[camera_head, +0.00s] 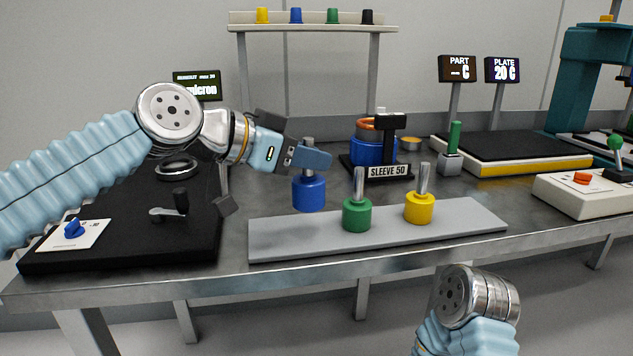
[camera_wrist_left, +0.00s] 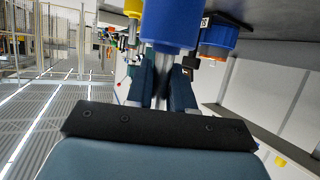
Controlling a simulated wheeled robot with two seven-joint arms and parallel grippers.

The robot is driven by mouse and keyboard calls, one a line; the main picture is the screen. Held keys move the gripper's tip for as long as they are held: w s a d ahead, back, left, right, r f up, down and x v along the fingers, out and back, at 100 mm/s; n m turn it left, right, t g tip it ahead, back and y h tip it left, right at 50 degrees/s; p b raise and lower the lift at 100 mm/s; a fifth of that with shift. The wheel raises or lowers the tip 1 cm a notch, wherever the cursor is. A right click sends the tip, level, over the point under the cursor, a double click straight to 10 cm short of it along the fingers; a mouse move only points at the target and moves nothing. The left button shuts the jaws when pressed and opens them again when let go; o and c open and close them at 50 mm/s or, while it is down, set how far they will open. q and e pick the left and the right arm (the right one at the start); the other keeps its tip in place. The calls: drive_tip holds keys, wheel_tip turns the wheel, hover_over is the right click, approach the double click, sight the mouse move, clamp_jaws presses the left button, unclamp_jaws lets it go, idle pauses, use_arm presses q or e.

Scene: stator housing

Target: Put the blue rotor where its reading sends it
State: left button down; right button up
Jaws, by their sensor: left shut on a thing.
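The blue rotor (camera_head: 309,192) is a blue cylinder with a metal shaft on top. My left gripper (camera_head: 310,158) is shut on its shaft and holds it upright above the left part of the grey tray. In the left wrist view the blue rotor (camera_wrist_left: 175,22) is at the top, beyond the fingers (camera_wrist_left: 163,90). A green rotor (camera_head: 357,214) and a yellow rotor (camera_head: 420,207) stand on the grey tray (camera_head: 290,243). The runout display (camera_head: 197,86) at the back left is partly hidden by my left arm, so its reading cannot be made out fully. My right gripper is out of view.
A black fixture (camera_head: 130,250) with a crank and blue knob is at left. Behind the tray is a blue stator marked "SLEEVE 50" (camera_head: 391,171). A yellow-edged black plate (camera_head: 520,165), "PART" display (camera_head: 458,69) and "PLATE 20 C" display (camera_head: 503,70) are at right. A shelf (camera_head: 310,25) holds coloured caps.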

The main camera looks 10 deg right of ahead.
sight(312, 185)
use_arm(q)
drive_tip(key=shift+w+d+f, duration=0.25)
drive_tip(key=shift+w+f, duration=0.15)
drive_tip(key=shift+f, duration=0.15)
drive_tip(key=shift+w+d+f, duration=0.25)
drive_tip(key=shift+w+f, duration=0.15)
drive_tip(key=shift+f, duration=0.1)
drive_tip(key=shift+w+d+f, duration=0.1)
drive_tip(key=shift+w+f, duration=0.05)
drive_tip(key=shift+f, duration=0.8)
drive_tip(key=shift+w+d+f, duration=0.1)
drive_tip(key=shift+f, duration=0.8)
drive_tip(key=shift+f+b, duration=0.15)
drive_tip(key=shift+b, duration=0.25)
drive_tip(key=c, duration=1)
unclamp_jaws()
drive_tip(key=shift+a, duration=0.1)
drive_tip(key=shift+a, duration=0.2)
drive_tip(key=b+v, duration=0.3)
drive_tip(key=v, duration=0.8)
drive_tip(key=shift+s+a+r, duration=0.25)
